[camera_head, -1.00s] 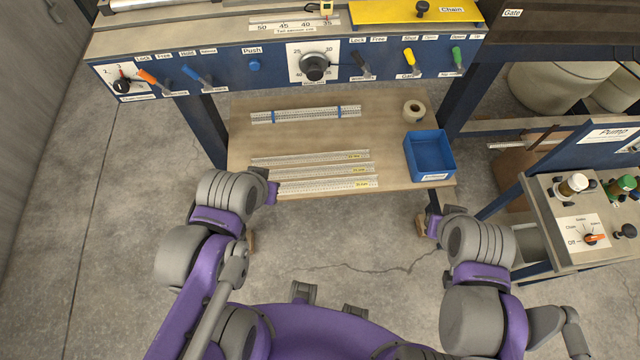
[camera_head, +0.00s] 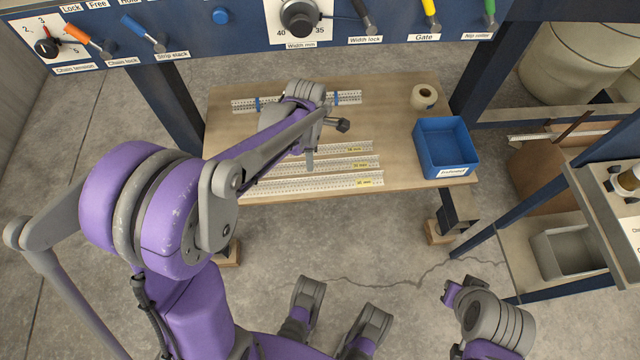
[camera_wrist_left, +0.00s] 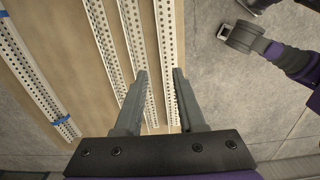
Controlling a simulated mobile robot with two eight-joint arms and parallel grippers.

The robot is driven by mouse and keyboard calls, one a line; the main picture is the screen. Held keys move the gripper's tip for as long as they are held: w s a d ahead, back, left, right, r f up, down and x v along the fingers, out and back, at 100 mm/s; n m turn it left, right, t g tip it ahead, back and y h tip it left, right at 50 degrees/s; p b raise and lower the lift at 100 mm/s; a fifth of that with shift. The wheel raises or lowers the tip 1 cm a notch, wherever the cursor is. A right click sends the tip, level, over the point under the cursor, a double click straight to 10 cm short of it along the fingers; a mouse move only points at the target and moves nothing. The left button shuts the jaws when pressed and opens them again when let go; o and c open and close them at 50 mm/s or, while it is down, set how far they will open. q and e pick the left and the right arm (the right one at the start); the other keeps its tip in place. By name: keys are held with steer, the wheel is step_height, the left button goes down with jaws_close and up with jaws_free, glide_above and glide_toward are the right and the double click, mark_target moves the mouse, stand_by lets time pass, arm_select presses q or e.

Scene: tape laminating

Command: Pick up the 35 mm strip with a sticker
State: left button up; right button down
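The sticker figures are too small to read surely, so I cannot tell which is 35 mm. My left gripper (camera_head: 310,160) is over these strips. In the left wrist view the gripper (camera_wrist_left: 160,74) is open and empty, its fingers above the near strip (camera_wrist_left: 166,45) and the edge of the middle strip (camera_wrist_left: 136,45). My right gripper (camera_head: 452,292) hangs low at the right, away from the table.
Further back, more strips with blue bands (camera_head: 347,97) lie partly behind my left arm. A blue bin (camera_head: 445,148) and a tape roll (camera_head: 424,97) stand at the table's (camera_head: 395,100) right. The machine's blue panel (camera_head: 210,37) overhangs the back.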

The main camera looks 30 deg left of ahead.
arm_select(q)
steer(key=b, duration=0.1)
glide_above(309, 185)
steer(key=w, duration=0.1)
step_height(309, 185, down, 6)
steer(key=shift+r, duration=0.2)
steer(key=f, duration=0.1)
steer(key=f+b, duration=0.1)
steer(key=f, duration=0.3)
steer(key=shift+s+a+f+b, duration=0.1)
steer(key=shift+a+f+b, duration=0.1)
steer(key=shift+a+b, duration=0.15)
steer(key=shift+d, duration=0.1)
jaws_close()
stand_by(0.6)
